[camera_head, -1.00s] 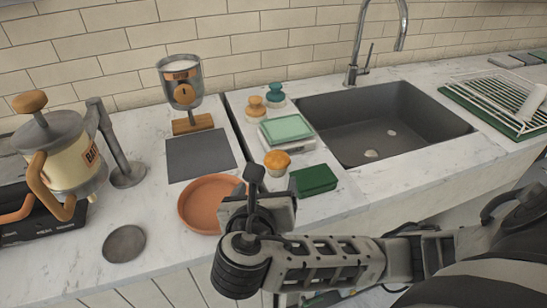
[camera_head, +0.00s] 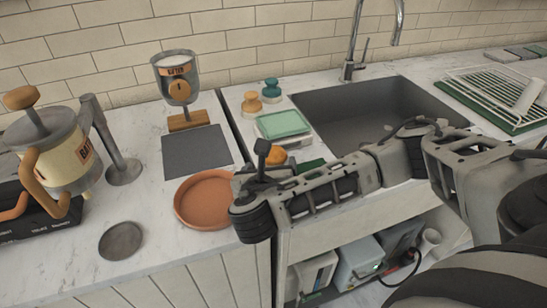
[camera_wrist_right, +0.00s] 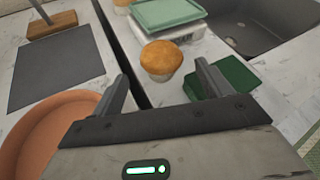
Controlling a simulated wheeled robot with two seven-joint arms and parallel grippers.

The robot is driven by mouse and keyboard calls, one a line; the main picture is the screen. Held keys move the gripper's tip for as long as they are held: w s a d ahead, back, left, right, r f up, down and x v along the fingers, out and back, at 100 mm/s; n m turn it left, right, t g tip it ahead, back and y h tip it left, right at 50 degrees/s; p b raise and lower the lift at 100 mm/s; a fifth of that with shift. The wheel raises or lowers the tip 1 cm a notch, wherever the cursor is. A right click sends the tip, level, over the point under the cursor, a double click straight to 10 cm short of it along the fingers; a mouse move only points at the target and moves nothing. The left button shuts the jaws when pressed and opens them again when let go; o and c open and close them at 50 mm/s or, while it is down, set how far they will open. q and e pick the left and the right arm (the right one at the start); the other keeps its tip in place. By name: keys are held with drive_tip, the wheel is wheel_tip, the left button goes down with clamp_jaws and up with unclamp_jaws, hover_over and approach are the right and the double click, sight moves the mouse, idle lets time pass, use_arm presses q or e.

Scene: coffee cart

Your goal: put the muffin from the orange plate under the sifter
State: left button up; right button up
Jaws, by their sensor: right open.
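The muffin (camera_head: 277,155), with an orange-brown top, stands on the counter to the right of the orange plate (camera_head: 181,214), not on it. It shows whole in the right wrist view (camera_wrist_right: 161,60), upright, just beyond and between the fingertips. The orange plate's visible surface is empty. The sifter (camera_head: 178,82), a metal cup on a wooden foot, stands at the back with a dark grey mat (camera_head: 196,152) in front of it. My right gripper (camera_wrist_right: 163,84) is open and empty, close to the muffin. In the head view it partly hides the muffin. My left gripper is not in view.
A dark green box (camera_wrist_right: 236,78) sits close right of the muffin. The sink (camera_head: 365,112) is at right, the coffee urn (camera_head: 55,145) at left, a round disc (camera_head: 121,241) in front.

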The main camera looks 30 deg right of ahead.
sight(272, 161)
drive_tip(key=shift+x, duration=1.95)
drive_tip(key=shift+s, duration=0.1)
drive_tip(key=c, duration=1.1)
drive_tip(key=shift+c, duration=0.2)
